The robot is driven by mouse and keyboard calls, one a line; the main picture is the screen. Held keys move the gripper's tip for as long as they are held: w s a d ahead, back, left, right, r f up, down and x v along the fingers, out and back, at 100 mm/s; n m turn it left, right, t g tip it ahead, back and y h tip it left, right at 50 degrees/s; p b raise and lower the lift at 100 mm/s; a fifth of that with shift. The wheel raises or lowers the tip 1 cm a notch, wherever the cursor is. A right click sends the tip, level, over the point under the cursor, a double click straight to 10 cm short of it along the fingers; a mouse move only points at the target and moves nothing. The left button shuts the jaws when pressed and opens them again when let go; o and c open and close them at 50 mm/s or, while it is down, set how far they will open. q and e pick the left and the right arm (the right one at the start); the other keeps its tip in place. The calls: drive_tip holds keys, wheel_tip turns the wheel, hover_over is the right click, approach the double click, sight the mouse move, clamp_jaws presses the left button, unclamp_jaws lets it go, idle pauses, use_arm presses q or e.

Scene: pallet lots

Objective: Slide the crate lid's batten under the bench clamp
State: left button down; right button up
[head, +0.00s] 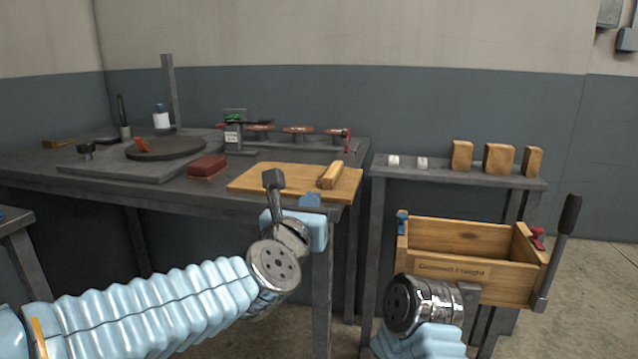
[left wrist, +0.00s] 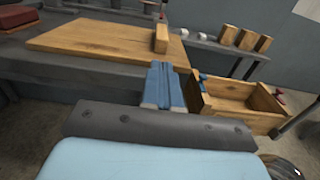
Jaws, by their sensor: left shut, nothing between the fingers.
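The crate lid (head: 262,178) is a flat wooden board lying on the bench top by its front right corner. Its batten (head: 331,176) stands up on the lid's right part; it also shows in the left wrist view (left wrist: 162,39). My left gripper (head: 310,199) is at the bench's front edge, just in front of the lid. Its blue fingers (left wrist: 164,84) are shut and empty. A red-handled fixture (head: 347,140), perhaps the bench clamp, stands behind the lid. My right arm's wrist shows before the crate; its fingers are hidden.
An open wooden crate (head: 463,272) stands at right. A side table (head: 440,172) behind it bears wooden blocks and white rolls. A red block (head: 206,166) sits left of the lid, with a dark round plate (head: 165,149) beyond. Several red-brown pieces line the bench's back.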

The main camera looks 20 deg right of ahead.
sight(326, 181)
use_arm(q)
drive_tip(key=p+x, duration=0.2)
drive_tip(key=x, duration=0.6)
drive_tip(key=shift+d, duration=0.1)
drive_tip(key=shift+w+d, duration=0.1)
drive_tip(key=shift+x, duration=1.15)
drive_tip(key=shift+f, duration=0.1)
